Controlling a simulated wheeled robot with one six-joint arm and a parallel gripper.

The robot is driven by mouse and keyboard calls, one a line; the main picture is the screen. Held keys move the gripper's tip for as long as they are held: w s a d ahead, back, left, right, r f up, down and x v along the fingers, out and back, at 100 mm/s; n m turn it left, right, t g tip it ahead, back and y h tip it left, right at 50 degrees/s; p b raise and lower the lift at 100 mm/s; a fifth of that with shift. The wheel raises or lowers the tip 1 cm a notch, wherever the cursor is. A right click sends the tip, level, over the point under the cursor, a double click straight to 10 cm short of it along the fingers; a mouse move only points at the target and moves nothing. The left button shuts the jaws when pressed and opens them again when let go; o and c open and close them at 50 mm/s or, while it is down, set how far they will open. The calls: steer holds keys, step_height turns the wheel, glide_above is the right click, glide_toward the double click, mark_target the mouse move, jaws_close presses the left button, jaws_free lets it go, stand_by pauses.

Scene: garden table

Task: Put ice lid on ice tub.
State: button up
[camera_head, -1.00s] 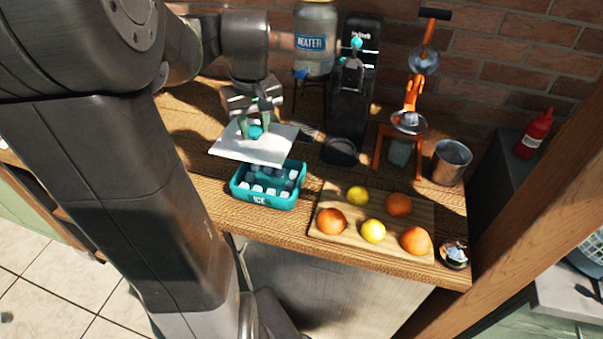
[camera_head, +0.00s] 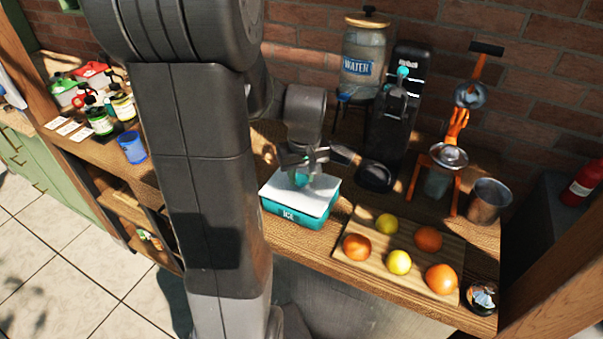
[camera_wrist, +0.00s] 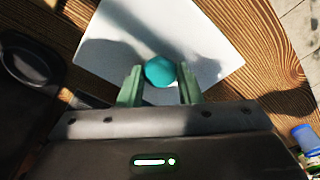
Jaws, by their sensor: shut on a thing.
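The ice lid (camera_head: 314,203) is a flat white plate with a teal knob. In the head view it lies level over the teal ice tub (camera_head: 290,216), covering its opening; whether it is fully seated I cannot tell. My gripper (camera_head: 302,178) is above the lid, shut on its knob. In the wrist view the knob (camera_wrist: 160,71) sits between my two green fingers, with the white plate (camera_wrist: 205,35) beneath. The tub and its ice are hidden by the lid there.
A cutting board (camera_head: 352,262) with several oranges and lemons is right of the tub. A dark pan (camera_head: 375,176), water dispenser (camera_head: 364,55), orange juicer (camera_head: 449,157) and metal cup (camera_head: 488,201) stand behind and right. A blue cup (camera_head: 132,147) and bottles are at left.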

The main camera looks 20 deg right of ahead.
mark_target(303, 191)
steer(key=shift+f+b, duration=0.5)
steer(key=o, duration=1)
steer(key=shift+r, duration=0.1)
steer(key=shift+r+p, duration=0.6)
steer(key=shift+p, duration=0.05)
steer(key=r, duration=0.4)
steer(key=s+r, duration=0.1)
steer(key=r, duration=0.2)
steer(key=s+r, duration=0.1)
steer(key=r, duration=0.3)
steer(key=shift+a+r+b, duration=0.1)
steer(key=shift+r+b, duration=0.2)
steer(key=shift+b, duration=0.05)
steer(key=shift+w, duration=0.1)
